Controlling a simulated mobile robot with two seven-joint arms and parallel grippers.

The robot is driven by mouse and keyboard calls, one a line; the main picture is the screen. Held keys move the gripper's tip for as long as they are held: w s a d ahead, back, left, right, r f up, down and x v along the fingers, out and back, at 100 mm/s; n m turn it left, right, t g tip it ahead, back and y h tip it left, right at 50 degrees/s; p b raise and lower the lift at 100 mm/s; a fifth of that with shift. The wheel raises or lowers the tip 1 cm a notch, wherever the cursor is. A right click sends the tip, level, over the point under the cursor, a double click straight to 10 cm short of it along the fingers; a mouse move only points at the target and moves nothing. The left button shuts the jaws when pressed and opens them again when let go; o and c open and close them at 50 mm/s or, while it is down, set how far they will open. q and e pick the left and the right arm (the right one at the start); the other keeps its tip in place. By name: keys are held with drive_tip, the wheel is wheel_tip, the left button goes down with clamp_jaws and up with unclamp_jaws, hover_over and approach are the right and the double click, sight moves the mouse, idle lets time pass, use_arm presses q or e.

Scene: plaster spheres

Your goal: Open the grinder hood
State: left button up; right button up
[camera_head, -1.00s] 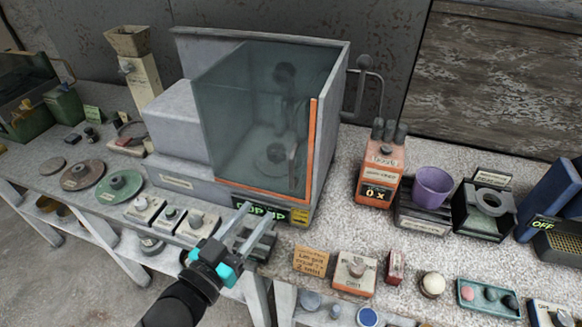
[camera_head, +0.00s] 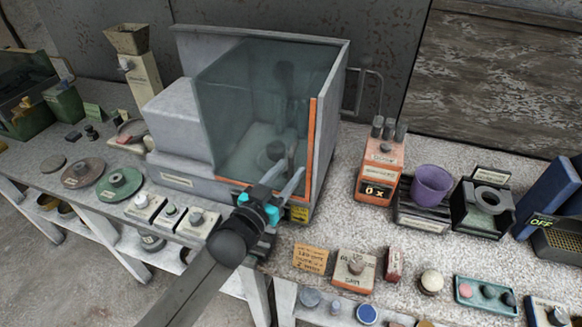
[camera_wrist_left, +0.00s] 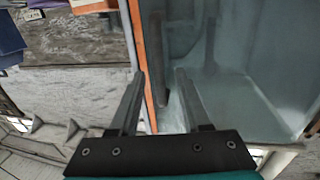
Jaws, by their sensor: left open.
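The grinder hood (camera_head: 245,105) is a dark, see-through pane in a grey housing, with an orange strip (camera_head: 310,150) along its right and bottom edges. It looks shut. A round knob and dark parts show dimly behind it. My left gripper (camera_head: 292,168) is open and empty in front of the pane's lower right, fingers pointing at it. In the left wrist view the orange strip (camera_wrist_left: 141,50) shows between the fingers, closer to the left one, with the pane (camera_wrist_left: 235,60) beyond the right one. Contact cannot be told. My right gripper is not in view.
An orange box with a counter (camera_head: 378,175), a purple cup (camera_head: 432,186) and a ring fixture (camera_head: 488,202) stand to the right. A bent handle (camera_head: 364,90) is at the housing's right side.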

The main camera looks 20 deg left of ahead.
use_arm(q)
drive_tip(key=shift+x, duration=0.85)
clamp_jaws()
idle(0.9)
